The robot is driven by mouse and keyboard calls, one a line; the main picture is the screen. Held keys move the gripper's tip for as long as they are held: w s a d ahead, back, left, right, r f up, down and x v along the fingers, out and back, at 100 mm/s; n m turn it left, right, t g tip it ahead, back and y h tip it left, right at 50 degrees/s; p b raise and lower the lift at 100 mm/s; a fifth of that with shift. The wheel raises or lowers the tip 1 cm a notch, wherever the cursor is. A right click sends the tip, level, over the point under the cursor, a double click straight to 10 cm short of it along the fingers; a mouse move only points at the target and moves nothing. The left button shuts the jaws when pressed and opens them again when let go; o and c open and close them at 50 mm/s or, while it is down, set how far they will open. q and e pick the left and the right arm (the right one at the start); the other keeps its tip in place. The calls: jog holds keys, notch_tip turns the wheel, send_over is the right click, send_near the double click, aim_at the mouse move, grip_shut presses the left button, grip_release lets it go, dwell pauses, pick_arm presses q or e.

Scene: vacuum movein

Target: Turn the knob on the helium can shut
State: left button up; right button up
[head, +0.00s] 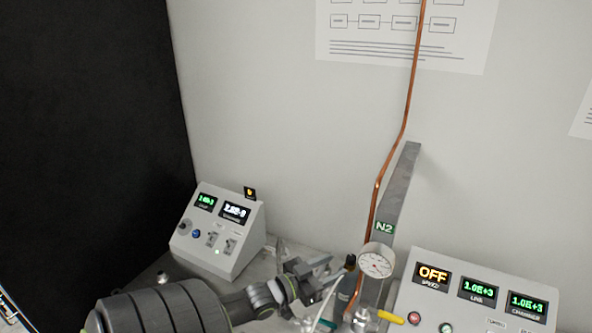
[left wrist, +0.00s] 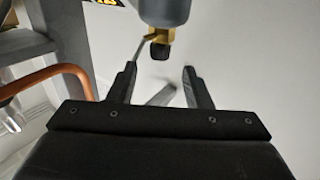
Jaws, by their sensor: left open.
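The can (left wrist: 166,10) is a grey cylinder with a brass valve and a black knob (left wrist: 160,50) at the top of the left wrist view. In the head view the black knob (head: 350,262) sits left of the round gauge, with the can (head: 345,287) below it, partly hidden. My left gripper (head: 326,277) reaches in from the left beside the can. In the left wrist view its fingers (left wrist: 160,82) are open and spread, with nothing between the tips. The knob appears just beyond the gap. I cannot tell whether a finger touches the valve. My right gripper is not in view.
A white-faced gauge (head: 377,262) and a copper pipe (head: 386,170) stand close right of the knob, by a grey post with an N2 label (head: 384,228). Control boxes stand at left (head: 222,235) and right (head: 470,300). A yellow handle (head: 391,317) is below the gauge.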

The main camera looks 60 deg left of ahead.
pick_arm(q)
jog(key=s, duration=1)
jog(key=shift+s+a, duration=0.2)
jog(key=shift+a, duration=0.2)
